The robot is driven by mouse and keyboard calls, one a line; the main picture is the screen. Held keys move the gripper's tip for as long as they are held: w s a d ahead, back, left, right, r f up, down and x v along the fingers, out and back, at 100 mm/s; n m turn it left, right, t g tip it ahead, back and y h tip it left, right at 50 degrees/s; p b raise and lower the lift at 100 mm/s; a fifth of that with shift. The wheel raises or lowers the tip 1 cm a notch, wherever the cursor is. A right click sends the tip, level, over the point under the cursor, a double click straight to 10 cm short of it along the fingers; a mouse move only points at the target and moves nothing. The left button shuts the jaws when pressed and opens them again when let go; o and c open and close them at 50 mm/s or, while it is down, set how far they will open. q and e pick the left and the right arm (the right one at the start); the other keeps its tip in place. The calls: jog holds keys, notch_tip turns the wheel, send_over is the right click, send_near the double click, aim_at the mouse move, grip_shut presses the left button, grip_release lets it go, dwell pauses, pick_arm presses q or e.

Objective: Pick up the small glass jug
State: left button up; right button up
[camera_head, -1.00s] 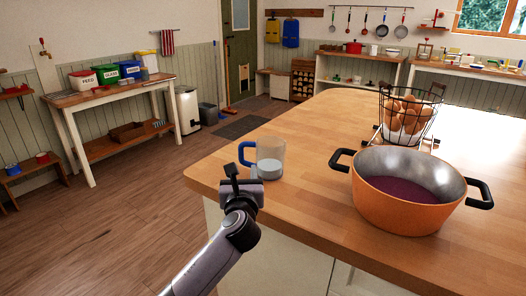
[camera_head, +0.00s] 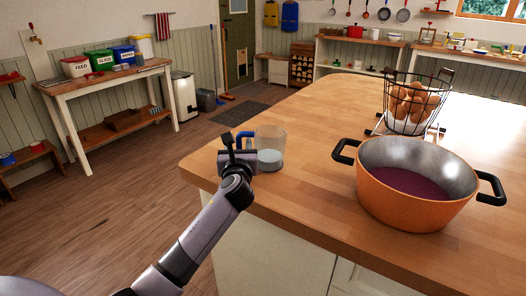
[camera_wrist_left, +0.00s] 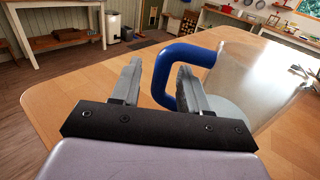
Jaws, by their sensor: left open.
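The small glass jug (camera_head: 272,152) stands upright near the left corner of the wooden island top. It is clear, with a blue handle (camera_wrist_left: 172,68) on its left side. My left gripper (camera_head: 232,152) is at the jug's handle side, in front of it in the head view. In the left wrist view its two fingers (camera_wrist_left: 157,85) are open, and the handle's outer bar shows between them, just ahead of or between the tips. I cannot tell whether they touch it. The jug's body is to the right of the fingers. My right gripper is not in view.
An orange pot (camera_head: 402,205) with black handles stands on the island to the right of the jug. A wire basket of eggs (camera_head: 412,103) is behind the pot. The island top (camera_head: 300,120) is clear behind the jug. The island's left edge is close to my left gripper.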

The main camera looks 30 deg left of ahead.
pick_arm(q)
jog(key=shift+w+a, duration=0.3)
jog(key=shift+w, duration=0.2)
jog(key=shift+c, duration=0.3)
grip_shut()
jog(key=shift+r, duration=0.15)
notch_tip(320, 180, up, 20)
jog(key=p, duration=0.3)
